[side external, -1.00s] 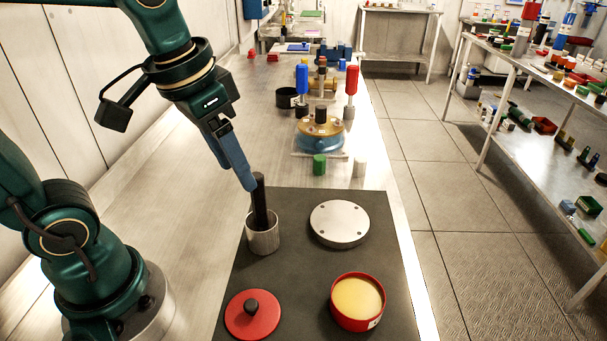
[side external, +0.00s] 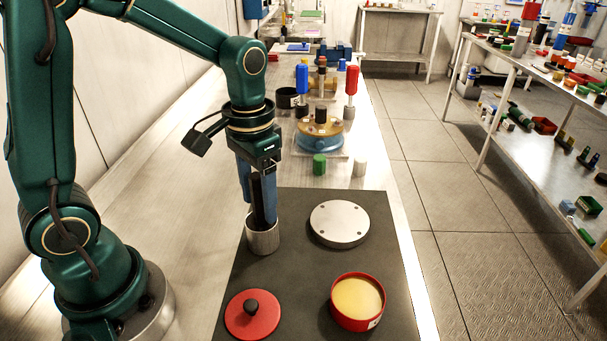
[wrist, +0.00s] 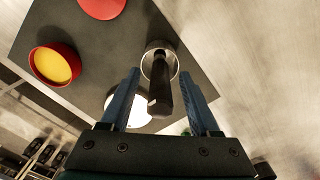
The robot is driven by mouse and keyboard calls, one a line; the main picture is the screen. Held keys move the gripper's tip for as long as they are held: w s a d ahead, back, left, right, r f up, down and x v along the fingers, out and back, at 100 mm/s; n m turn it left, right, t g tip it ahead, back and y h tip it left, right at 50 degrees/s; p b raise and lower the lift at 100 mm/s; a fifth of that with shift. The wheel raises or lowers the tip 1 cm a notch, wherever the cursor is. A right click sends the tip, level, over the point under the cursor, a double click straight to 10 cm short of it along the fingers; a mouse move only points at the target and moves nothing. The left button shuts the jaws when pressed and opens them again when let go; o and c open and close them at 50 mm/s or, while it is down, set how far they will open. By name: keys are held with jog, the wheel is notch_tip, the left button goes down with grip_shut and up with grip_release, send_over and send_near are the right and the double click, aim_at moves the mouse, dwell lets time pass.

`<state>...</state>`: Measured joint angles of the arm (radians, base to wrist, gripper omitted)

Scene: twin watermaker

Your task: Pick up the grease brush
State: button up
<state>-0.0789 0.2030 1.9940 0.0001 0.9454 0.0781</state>
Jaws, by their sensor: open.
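The grease brush (side external: 263,200) stands upright with its black handle up in a metal cup (side external: 263,240) on the dark mat. Its lower end is hidden inside the cup. My gripper (side external: 259,212) points down over the cup, with its blue fingers on either side of the handle. In the wrist view the brush handle (wrist: 160,92) lies between the two open fingers of my gripper (wrist: 164,85), with a gap to each. The cup (wrist: 160,58) shows beyond the handle.
On the mat (side external: 290,275) are a round metal plate (side external: 339,223), an open red tin of yellow grease (side external: 357,300) and a red lid with a black knob (side external: 252,314). Behind are a blue pump-like device (side external: 319,138) and green and white caps.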

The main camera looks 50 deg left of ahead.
jog(key=shift+f, duration=0.3)
grip_shut()
jog(key=shift+r, duration=0.1)
